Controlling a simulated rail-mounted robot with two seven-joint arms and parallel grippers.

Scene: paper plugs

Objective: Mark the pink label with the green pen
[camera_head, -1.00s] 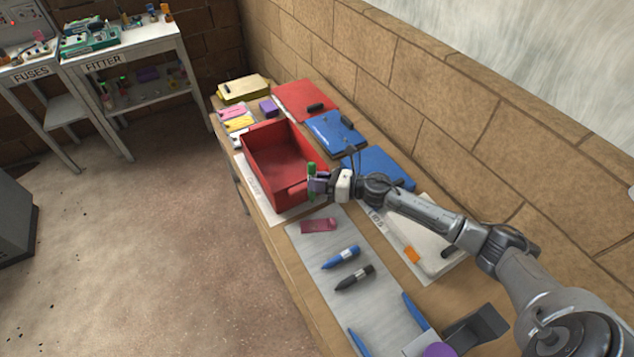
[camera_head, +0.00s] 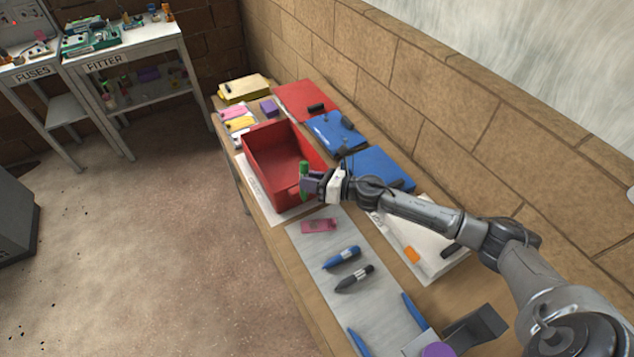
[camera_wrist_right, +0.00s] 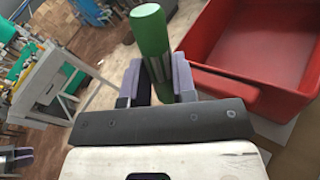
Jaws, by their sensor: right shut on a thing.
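My right gripper (camera_head: 308,183) is shut on the green pen (camera_head: 304,168) and holds it roughly upright at the front right corner of the red bin. In the right wrist view, the green pen (camera_wrist_right: 150,32) stands between the fingers of my right gripper (camera_wrist_right: 158,82), and its lower end is hidden. A small pink label (camera_head: 233,113) lies beside a yellow one on white paper at the far left of the bench, well away from the gripper.
The open red bin (camera_head: 247,157), also in the right wrist view (camera_wrist_right: 212,30), stands between gripper and labels. Blue (camera_head: 343,257) and black (camera_head: 355,278) pens and a dark pink piece (camera_head: 319,226) lie on a grey mat. Blue folders (camera_head: 380,167) lie along the wall.

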